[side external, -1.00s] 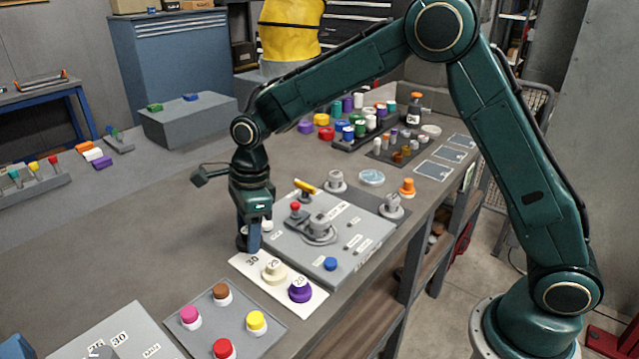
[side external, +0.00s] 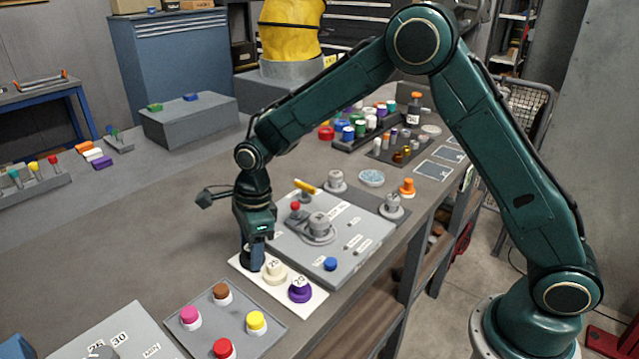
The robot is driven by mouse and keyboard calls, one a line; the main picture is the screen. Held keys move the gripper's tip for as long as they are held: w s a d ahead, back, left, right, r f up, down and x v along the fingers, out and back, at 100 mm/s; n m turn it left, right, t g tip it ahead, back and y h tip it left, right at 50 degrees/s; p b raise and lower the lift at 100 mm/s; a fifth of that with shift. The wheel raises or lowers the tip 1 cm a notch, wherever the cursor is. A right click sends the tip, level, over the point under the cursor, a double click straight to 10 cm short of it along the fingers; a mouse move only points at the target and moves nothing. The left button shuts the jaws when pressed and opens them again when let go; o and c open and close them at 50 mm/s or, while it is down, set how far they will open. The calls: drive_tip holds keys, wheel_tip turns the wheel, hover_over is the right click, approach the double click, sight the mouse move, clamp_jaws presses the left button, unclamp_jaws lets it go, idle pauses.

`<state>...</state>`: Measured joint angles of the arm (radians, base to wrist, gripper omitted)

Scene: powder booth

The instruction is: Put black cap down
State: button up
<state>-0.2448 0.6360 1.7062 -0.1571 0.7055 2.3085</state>
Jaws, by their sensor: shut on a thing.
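My gripper (side external: 253,258) points down at the left end of the white board (side external: 312,303). It is shut on the black cap (side external: 247,264), which is mostly hidden by the fingers and shows only as a dark patch low between them. The cap is over the spot left of the cream cap; I cannot tell whether it touches the board. The cream cap (side external: 275,271) and the purple cap (side external: 300,290) stand on the same board to the right, marked with number labels.
A grey device plate (side external: 350,255) with a red knob and a blue button lies just behind the board. A grey tray (side external: 205,325) with pink, brown, yellow and red caps lies in front. Free table (side external: 130,240) is to the left.

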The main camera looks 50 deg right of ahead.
drive_tip(key=o, duration=0.7)
drive_tip(key=shift+f, duration=0.1)
drive_tip(key=shift+c, duration=0.2)
wheel_tip(320, 180, up, 12)
drive_tip(key=d, duration=0.1)
drive_tip(key=shift+s+d, duration=0.3)
drive_tip(key=shift+s, duration=0.05)
